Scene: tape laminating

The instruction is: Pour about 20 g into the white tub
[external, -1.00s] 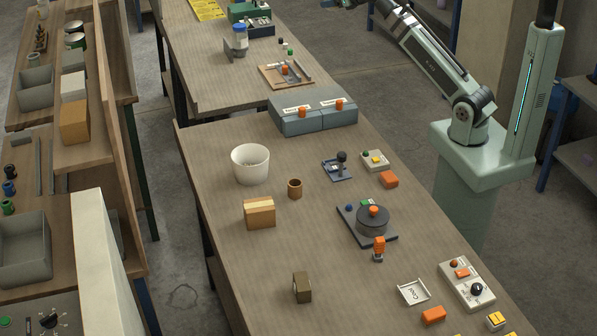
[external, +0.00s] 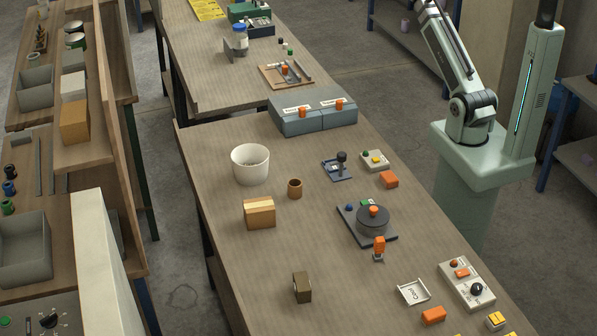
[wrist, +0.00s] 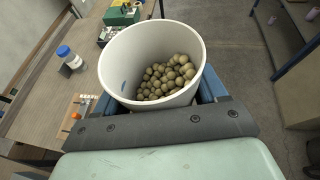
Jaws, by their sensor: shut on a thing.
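A white tub (external: 250,170) stands upright on the near bench in the external view. Some small contents seem to show inside it, too small to make out. In the wrist view, my gripper (wrist: 158,98) has its blue fingers on either side of a white round container (wrist: 118,72), shut on it. The container holds many beige round balls (wrist: 166,79), heaped toward its lower side. My gripper and the held container are outside the external view, where only my arm's links show. The white tub on the bench is not visible in the wrist view.
A brown cup (external: 295,188) and a cardboard box (external: 259,213) stand near the tub. Grey boxes with orange knobs (external: 313,117) sit behind. A blue-lidded jar (external: 238,42) stands on the far bench and shows in the wrist view (wrist: 66,55).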

